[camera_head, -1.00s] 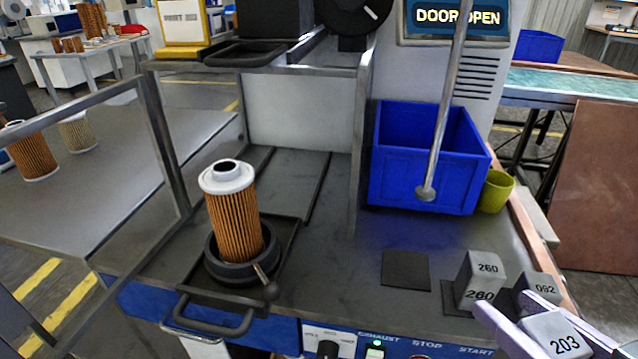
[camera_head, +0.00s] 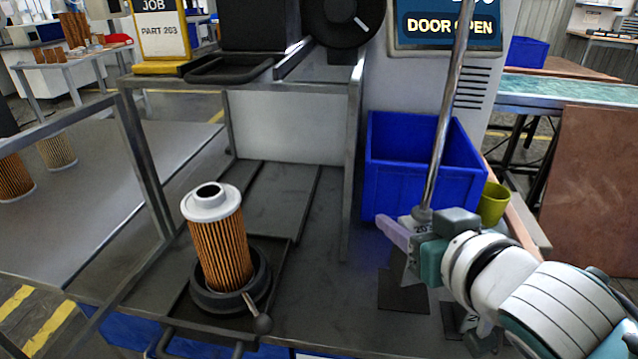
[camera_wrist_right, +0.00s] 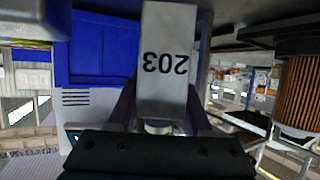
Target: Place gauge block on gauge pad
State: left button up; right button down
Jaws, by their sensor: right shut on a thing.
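My right gripper (camera_head: 405,238) is shut on a grey gauge block marked 203, whose printed face (camera_wrist_right: 167,60) fills the middle of the right wrist view. In the head view the fingers and wrist cover most of this block. It is at the back part of the dark square gauge pad (camera_head: 403,297), and I cannot tell whether it touches the pad. My left gripper is not in view.
The blue bin (camera_head: 415,160) and a yellow-green cup (camera_head: 493,203) stand behind the gripper, near a thin metal rod (camera_head: 449,110). A brown filter cartridge (camera_head: 220,250) stands in a black ring holder at left. A sign (camera_head: 160,30) reads JOB PART 203.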

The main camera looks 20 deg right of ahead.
jog(key=shift+w+f+b, duration=0.15)
jog(key=shift+f+b, duration=0.65)
jog(key=shift+f, duration=0.9)
jog(key=shift+f, duration=0.2)
jog(key=shift+c, duration=1.6)
grip_release()
